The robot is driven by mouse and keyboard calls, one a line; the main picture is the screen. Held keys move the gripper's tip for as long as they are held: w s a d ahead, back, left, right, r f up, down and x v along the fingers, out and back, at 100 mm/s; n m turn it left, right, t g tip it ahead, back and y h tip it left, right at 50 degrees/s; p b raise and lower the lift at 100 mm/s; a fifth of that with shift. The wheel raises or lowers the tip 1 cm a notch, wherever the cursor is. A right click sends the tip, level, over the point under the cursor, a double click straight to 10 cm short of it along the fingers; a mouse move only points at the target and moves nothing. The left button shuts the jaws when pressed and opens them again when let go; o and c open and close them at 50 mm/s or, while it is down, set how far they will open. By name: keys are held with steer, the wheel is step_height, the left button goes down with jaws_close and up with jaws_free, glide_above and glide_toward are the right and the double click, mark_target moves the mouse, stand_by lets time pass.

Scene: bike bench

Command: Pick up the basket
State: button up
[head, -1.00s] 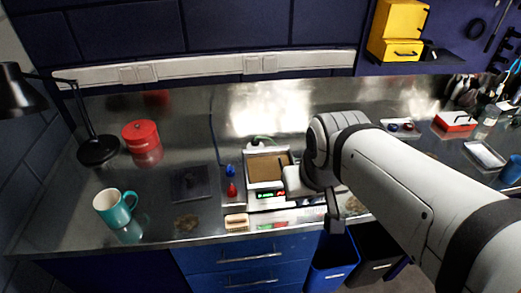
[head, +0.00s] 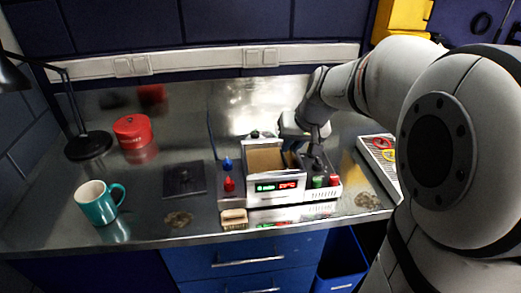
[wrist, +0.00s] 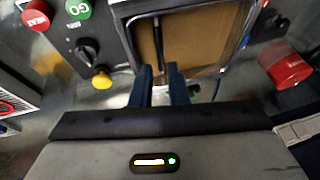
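The basket appears to be the brown-floored box (head: 268,160) with a pale rim set in the top of the white cleaner (head: 290,187). In the wrist view its brown inside (wrist: 195,35) fills the top middle, with a dark rod (wrist: 157,25) along it. My gripper (head: 313,155) is over the right side of the cleaner, close to the basket's right edge. In the wrist view the two dark blue fingers (wrist: 160,72) stand a small gap apart at the near rim, below the rod. I see nothing clearly held; contact with the rim cannot be told.
Red (head: 334,180) and green (head: 318,182) buttons sit on the cleaner beside my gripper. A teal mug (head: 97,203) and red tin (head: 133,131) stand further left.

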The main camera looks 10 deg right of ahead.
mark_target(284, 157)
steer(key=x, duration=0.6)
steer(key=shift+s+f+p, duration=0.1)
steer(key=shift+f+p, duration=0.2)
steer(key=shift+f, duration=0.1)
jaws_close()
